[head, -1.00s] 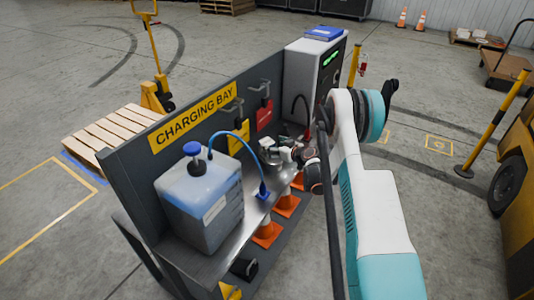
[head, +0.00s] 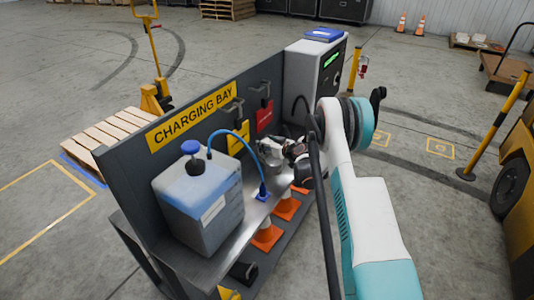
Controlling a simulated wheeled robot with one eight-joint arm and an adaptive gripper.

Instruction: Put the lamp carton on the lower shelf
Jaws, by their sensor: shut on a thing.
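My gripper (head: 277,150) is small in the head view, over the upper shelf (head: 228,226) of the charging bay bench. It is shut on a grey object (head: 270,158), near the back panel. My own wrist and the small size hide its shape, and I cannot tell whether it touches the shelf. I cannot make out any lamp carton. The lower shelf (head: 283,236) shows below the upper one, with orange cones (head: 266,237) and a small black thing (head: 243,271) on it. Its far end is hidden by my arm.
A large blue-grey jug (head: 203,215) stands on the near end of the upper shelf. A blue hose (head: 251,165) arches beside my gripper. The charging bay panel (head: 193,130) stands behind, and a white cabinet (head: 312,75) stands at the far end. A yellow vehicle (head: 518,205) is at right.

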